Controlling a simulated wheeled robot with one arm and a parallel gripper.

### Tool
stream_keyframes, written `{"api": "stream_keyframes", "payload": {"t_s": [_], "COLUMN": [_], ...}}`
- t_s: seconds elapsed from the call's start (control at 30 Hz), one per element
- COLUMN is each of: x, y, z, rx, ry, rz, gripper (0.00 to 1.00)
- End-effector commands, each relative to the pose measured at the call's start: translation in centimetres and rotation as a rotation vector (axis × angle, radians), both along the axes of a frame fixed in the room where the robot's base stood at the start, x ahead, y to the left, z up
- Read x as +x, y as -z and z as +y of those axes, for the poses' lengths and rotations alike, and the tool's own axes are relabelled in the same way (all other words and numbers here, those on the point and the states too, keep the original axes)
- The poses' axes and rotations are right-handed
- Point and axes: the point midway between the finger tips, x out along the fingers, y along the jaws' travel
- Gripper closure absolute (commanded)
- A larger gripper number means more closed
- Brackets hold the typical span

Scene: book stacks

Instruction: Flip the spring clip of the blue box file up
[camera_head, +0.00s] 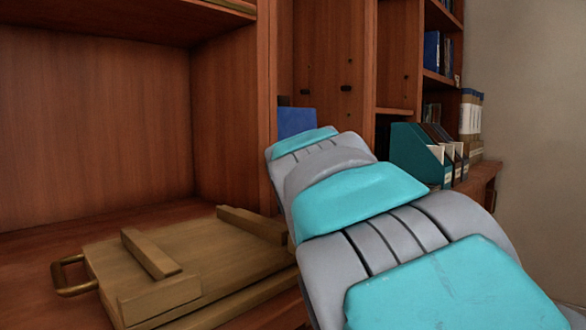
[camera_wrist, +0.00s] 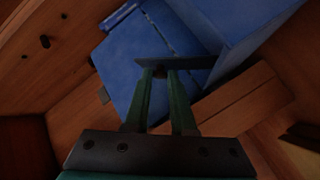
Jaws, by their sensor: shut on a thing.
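The blue box file (camera_wrist: 140,45) is open in the wrist view, with its blue panels spread on both sides of a seam. A dark bar, the spring clip (camera_wrist: 192,62), lies across it at my fingertips. My gripper (camera_wrist: 160,71) has its two green fingers close together at the tips, shut on the clip. The exact contact is dark and hard to make out. In the head view only a blue piece of the box file (camera_head: 296,122) shows behind my arm. The arm hides the gripper and clip there.
A wooden board with a brass handle (camera_head: 72,275) lies on the shelf at the left. Teal and dark magazine files (camera_head: 420,155) stand at the right, with books (camera_head: 470,112) behind. Wooden uprights (camera_head: 230,110) are close to my arm.

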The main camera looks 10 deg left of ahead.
Motion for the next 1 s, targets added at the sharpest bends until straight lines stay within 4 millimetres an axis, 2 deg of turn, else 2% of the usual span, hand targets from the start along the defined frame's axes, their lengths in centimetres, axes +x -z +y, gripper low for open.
{"api": "stream_keyframes", "payload": {"t_s": [0.23,0.27,0.5,0.83,1.0], "x": [0.0,0.0,0.0,-0.1,-1.1], "y": [0.0,0.0,0.0,0.0,-0.3], "z": [0.0,0.0,0.0,0.0,-0.2], "rx": [0.000,0.000,0.000,0.000,0.000], "ry": [0.001,0.001,0.001,0.000,0.000], "rz": [0.001,0.001,0.001,0.000,-0.001], "gripper": [1.00,0.75,0.48,0.46,0.46]}}
